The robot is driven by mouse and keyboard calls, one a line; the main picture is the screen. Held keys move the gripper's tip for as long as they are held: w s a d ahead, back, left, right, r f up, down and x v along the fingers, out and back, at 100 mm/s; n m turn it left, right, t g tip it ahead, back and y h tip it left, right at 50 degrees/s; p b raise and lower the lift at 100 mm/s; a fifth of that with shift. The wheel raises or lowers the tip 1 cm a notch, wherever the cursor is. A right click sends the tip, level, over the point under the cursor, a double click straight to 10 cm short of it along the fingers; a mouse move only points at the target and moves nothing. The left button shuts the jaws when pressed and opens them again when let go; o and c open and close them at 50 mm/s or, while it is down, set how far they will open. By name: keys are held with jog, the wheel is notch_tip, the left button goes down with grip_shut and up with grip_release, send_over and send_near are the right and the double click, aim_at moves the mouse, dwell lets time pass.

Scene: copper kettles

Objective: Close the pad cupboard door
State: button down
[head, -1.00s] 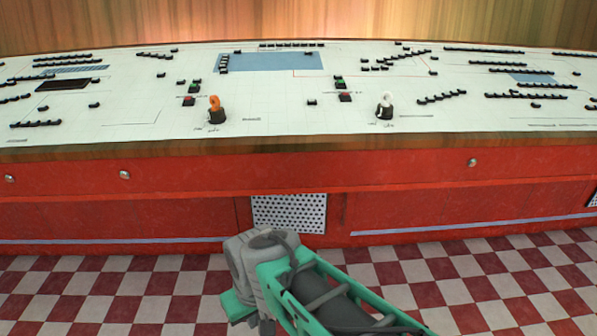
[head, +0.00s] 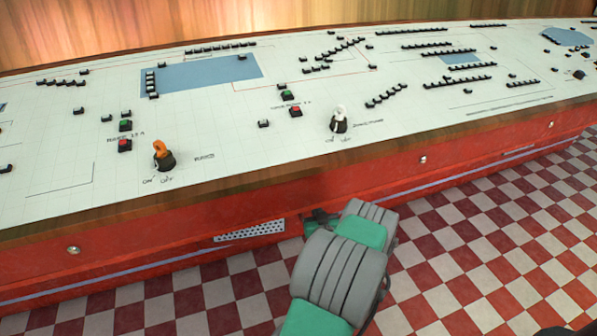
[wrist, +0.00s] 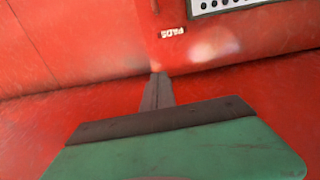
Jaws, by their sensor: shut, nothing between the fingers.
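The PADS label (wrist: 172,32) sits on a red panel (wrist: 235,55) in the wrist view, which I take for the pad cupboard door. A second red surface (wrist: 60,125) meets it along a slanting line. I cannot tell how far the door stands open. My gripper (wrist: 157,78) is shut and empty, its fingertips at or very near that line, below the label; contact is unclear. In the head view my forearm reaches down to the red console front, and the fingers and most of the door are hidden behind my arm.
A red console with a pale control top (head: 225,130) fills the head view, with several switches and two levers. A wooden edge (head: 230,190) overhangs its front. A perforated vent plate (head: 250,231) is left of my arm. The checkered floor (head: 480,230) is clear at right.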

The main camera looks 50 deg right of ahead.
jog(key=b+x, duration=0.1)
jog(key=x, duration=1.2)
jog(key=shift+w+a, duration=0.3)
jog(key=shift+a, duration=0.05)
jog(key=shift+f, duration=0.1)
